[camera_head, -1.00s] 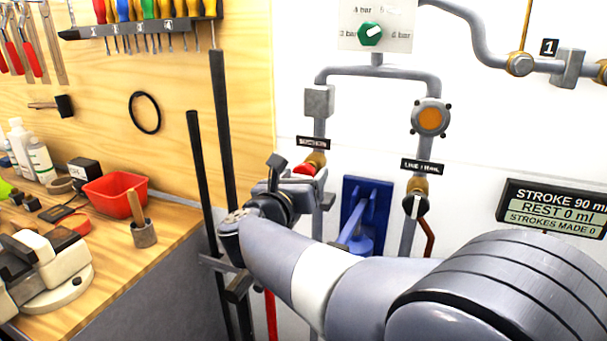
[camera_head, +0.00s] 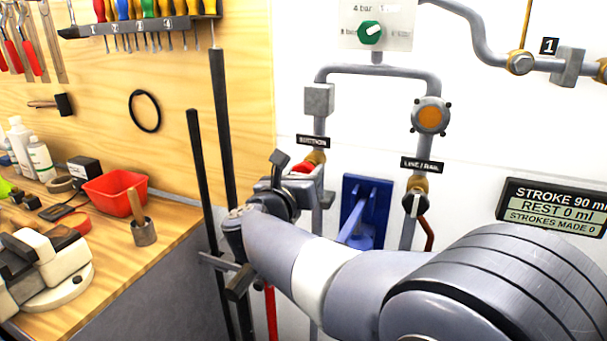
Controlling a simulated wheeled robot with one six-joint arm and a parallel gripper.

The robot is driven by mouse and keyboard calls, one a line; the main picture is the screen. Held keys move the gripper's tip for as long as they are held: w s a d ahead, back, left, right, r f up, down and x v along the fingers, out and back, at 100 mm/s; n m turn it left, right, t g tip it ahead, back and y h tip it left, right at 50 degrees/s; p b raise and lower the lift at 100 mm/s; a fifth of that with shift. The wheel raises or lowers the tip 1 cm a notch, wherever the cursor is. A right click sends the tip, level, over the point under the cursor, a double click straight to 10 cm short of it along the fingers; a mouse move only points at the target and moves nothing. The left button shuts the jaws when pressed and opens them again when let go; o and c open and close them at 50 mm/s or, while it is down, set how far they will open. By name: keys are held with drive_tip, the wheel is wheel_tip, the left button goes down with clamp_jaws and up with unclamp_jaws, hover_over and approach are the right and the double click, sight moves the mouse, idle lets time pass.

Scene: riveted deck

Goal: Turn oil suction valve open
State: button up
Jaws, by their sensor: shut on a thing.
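The suction valve (camera_head: 303,167) has a red handle and a brass body on the grey pipe, under a black "SUCTION" label (camera_head: 313,141). My gripper (camera_head: 298,178) is shut on the red handle. My wrist and jaws hide most of the handle, so its exact angle is hard to tell. My arm reaches up to it from the lower right.
A blue lever unit (camera_head: 367,212) stands between the two pipes. Dark upright bars (camera_head: 222,130) stand left of my gripper.

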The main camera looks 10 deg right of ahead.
drive_tip(key=shift+n, duration=0.5)
drive_tip(key=n+p, duration=0.1)
drive_tip(key=n, duration=0.2)
drive_tip(key=shift+n, duration=0.4)
drive_tip(key=n+p, duration=0.1)
drive_tip(key=n, duration=0.3)
drive_tip(key=shift+r+n+p, duration=0.1)
drive_tip(key=shift+n+p, duration=0.2)
drive_tip(key=shift+p, duration=0.1)
drive_tip(key=n+p, duration=0.2)
drive_tip(key=n, duration=0.2)
drive_tip(key=shift+n+p, duration=1.35)
drive_tip(key=shift+n, duration=0.85)
drive_tip(key=o, duration=1)
drive_tip(key=shift+s, duration=0.1)
